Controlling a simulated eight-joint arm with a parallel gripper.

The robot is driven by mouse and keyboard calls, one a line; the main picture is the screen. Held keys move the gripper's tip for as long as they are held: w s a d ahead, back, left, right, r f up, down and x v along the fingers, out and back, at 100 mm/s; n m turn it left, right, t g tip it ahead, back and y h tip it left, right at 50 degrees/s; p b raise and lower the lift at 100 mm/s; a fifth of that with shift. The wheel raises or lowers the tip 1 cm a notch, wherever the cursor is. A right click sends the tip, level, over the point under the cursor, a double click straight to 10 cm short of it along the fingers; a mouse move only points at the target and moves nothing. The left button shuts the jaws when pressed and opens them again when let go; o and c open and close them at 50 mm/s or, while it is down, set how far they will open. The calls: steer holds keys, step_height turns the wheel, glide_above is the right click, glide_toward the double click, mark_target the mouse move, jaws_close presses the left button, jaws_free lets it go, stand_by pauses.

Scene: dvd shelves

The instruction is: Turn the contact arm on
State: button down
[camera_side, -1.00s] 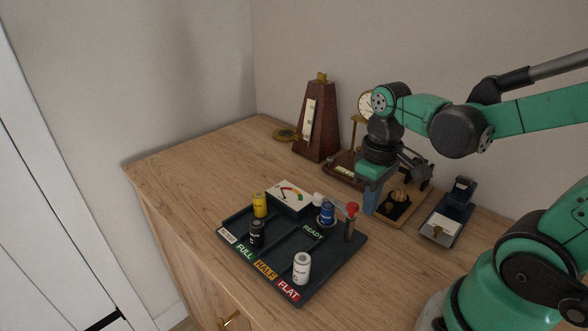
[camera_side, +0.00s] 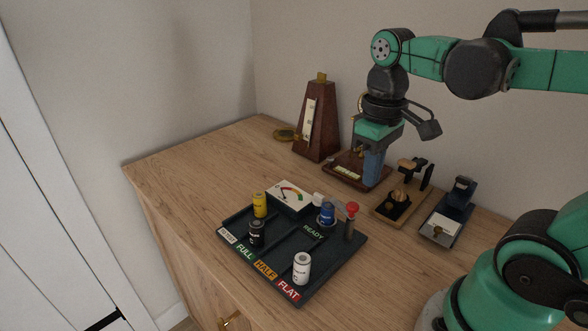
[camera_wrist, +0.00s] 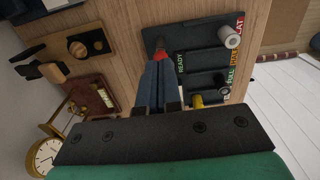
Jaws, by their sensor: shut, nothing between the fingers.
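The battery tester tray (camera_side: 275,262) is dark, with READY, FULL, HALF and FLAT labels and a white dial meter (camera_side: 290,196). At its right back corner stands the contact arm (camera_side: 344,209), a grey bar on a post with a red knob (camera_side: 352,208). The bar reaches toward a blue battery (camera_side: 327,212) at the READY end. My gripper (camera_side: 371,184) is shut and empty, pointing down behind and above the red knob, apart from it in the side view. In the wrist view the knob (camera_wrist: 160,47) shows just beyond my fingertips (camera_wrist: 159,60), which partly cover the arm.
Yellow (camera_side: 260,204), black (camera_side: 257,232) and white (camera_side: 302,268) batteries stand on the tray. A metronome (camera_side: 316,122) and a balance-like stand with a wooden base (camera_side: 345,176) are behind. A wooden-based device (camera_side: 395,208) and a stapler-like item (camera_side: 448,222) stand right. The table's left is clear.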

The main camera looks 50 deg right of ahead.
steer(key=shift+f, duration=3.5)
steer(key=shift+w, duration=0.25)
steer(key=shift+d, duration=0.15)
step_height(320, 180, up, 6)
steer(key=shift+s, duration=0.4)
